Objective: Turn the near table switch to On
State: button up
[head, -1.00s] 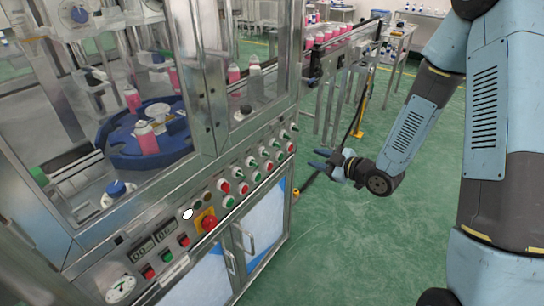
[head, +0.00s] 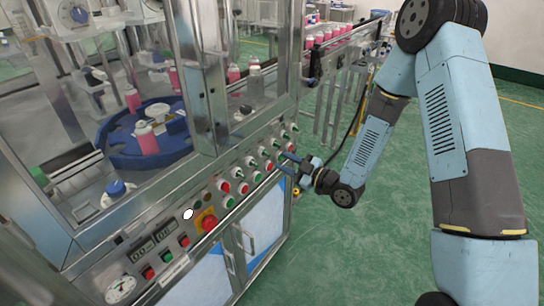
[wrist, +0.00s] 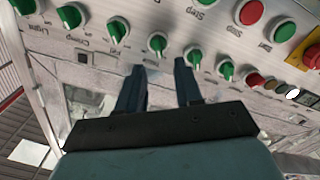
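A row of green-handled rotary switches runs along the machine's front panel (head: 150,240). One green switch (wrist: 157,43) lies just past my fingertips, between their lines, in the wrist view. Another (wrist: 193,56) is close beside it on the right. The labels by these switches are too small to read, so I cannot tell which is the near table switch or which way it is set. My gripper (head: 286,163) is by the right part of the panel. In the wrist view (wrist: 159,66) its two fingers are apart with nothing between them.
Red and green push buttons sit beside the switches, including a red one (wrist: 250,10). A red emergency button (head: 209,222) on yellow is further left. A conveyor with pink bottles (head: 335,32) stands behind.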

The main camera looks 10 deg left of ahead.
aim_at(268, 155)
jog(key=shift+x, duration=3.2)
grip_shut()
